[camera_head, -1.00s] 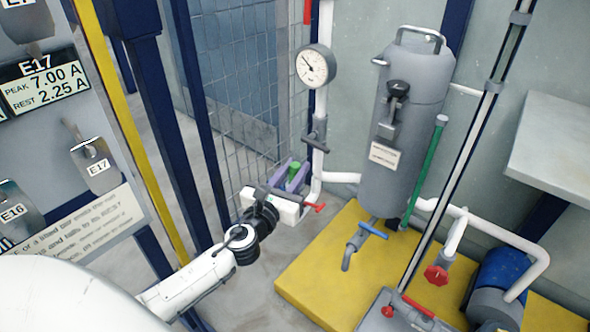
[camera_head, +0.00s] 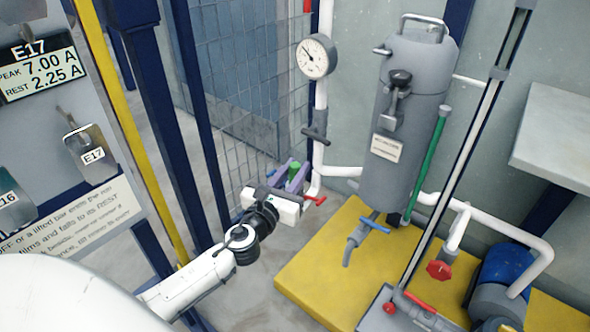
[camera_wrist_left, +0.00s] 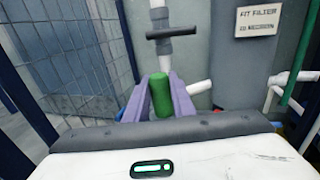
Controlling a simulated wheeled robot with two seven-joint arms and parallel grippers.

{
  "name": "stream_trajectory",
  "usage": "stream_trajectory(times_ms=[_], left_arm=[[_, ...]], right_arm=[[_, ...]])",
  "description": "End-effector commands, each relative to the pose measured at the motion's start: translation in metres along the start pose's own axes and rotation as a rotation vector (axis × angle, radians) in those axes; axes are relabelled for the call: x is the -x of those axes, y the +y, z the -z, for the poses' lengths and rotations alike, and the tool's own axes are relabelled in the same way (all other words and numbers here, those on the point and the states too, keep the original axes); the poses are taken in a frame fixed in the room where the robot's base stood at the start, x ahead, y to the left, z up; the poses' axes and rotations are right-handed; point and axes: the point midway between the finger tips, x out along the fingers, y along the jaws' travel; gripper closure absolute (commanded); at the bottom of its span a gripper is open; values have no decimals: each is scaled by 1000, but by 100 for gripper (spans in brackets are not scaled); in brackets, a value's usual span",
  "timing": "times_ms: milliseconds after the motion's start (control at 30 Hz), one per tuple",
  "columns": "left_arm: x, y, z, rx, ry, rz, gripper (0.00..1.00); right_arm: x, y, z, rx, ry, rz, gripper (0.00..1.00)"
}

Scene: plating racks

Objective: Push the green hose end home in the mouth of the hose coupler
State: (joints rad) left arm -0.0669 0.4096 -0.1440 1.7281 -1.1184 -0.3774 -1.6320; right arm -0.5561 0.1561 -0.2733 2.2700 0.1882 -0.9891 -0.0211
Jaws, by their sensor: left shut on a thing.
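My left gripper (camera_head: 291,174) has purple fingers and is shut on the green hose end (camera_head: 294,182), beside the foot of the white gauge pipe. In the left wrist view the green hose end (camera_wrist_left: 160,94) is a short, upright cylinder between the two purple fingers (camera_wrist_left: 182,97). A grey pipe fitting with a dark cross handle (camera_wrist_left: 172,33) appears just beyond its top in that view. I cannot make out the coupler's mouth, nor whether the hose end touches the fitting. My right gripper is not in view.
A pressure gauge (camera_head: 316,57) and a dark-handled valve (camera_head: 316,134) sit on the white pipe. A grey tank (camera_head: 405,125) stands right of it on a yellow plinth (camera_head: 325,265). Wire mesh (camera_head: 235,95) is close on the left. A red-handled valve (camera_head: 438,270) is at right.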

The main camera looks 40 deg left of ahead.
Motion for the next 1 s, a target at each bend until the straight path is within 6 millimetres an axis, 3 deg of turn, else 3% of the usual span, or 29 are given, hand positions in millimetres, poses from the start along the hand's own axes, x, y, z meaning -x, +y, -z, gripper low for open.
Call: stream_trajectory(times_ms=[767, 800, 900, 1000], left_arm=[[0, 0, 16, 0, -2, 0, 100], [0, 0, 16, 0, -2, 0, 74], [0, 0, 16, 0, -2, 0, 57], [0, 0, 17, 0, -1, 0, 56]], right_arm=[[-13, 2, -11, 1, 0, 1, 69], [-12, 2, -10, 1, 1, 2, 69], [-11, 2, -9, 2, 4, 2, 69], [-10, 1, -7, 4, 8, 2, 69]])
